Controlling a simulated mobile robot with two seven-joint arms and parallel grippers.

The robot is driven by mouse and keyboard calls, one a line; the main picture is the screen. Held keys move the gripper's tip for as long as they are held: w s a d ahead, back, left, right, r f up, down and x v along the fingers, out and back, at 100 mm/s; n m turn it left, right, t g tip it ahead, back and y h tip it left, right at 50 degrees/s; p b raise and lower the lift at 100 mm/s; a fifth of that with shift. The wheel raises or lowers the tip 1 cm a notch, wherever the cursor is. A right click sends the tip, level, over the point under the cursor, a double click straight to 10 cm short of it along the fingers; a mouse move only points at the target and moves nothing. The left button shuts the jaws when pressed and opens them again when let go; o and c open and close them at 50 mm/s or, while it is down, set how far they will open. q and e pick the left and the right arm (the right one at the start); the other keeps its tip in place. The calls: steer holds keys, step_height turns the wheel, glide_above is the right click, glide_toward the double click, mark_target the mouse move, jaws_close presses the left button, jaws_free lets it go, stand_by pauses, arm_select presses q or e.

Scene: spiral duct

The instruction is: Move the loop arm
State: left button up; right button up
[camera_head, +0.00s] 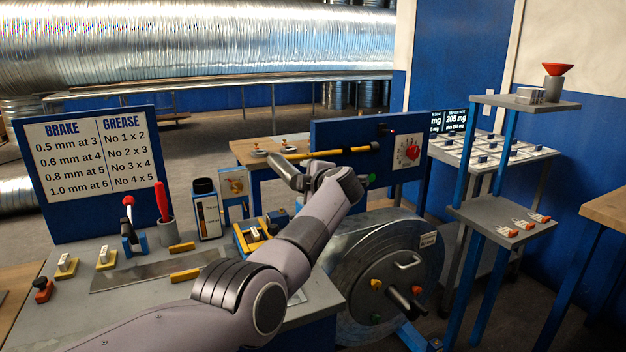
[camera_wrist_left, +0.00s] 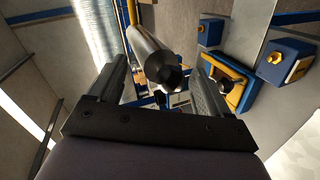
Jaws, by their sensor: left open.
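What looks like the loop arm is a yellow bar (camera_head: 330,152) with dark ends, lying roughly level in front of the blue panel (camera_head: 345,132). My left gripper (camera_head: 280,166) is by its left end in the head view, partly hidden by my own wrist. In the left wrist view my left gripper (camera_wrist_left: 158,95) is open. A dark round bar (camera_wrist_left: 152,55) with a black end lies between its two fingers, with visible gaps to them. It seems to be the dark end of the loop arm. My right gripper is in neither view.
A large drum (camera_head: 385,265) with a handle and knobs stands below the panel. The bench (camera_head: 130,315) holds a blue sign (camera_head: 95,170), a dark bottle (camera_head: 206,208), a red-handled tool (camera_head: 162,203) and yellow blocks. A grey shelf stand (camera_head: 500,215) is at right.

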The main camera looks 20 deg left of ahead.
arm_select(q)
steer(key=shift+p+v, duration=0.3)
steer(key=shift+v, duration=2.6)
steer(key=shift+s+a+r, duration=0.1)
steer(key=shift+a+r, duration=0.05)
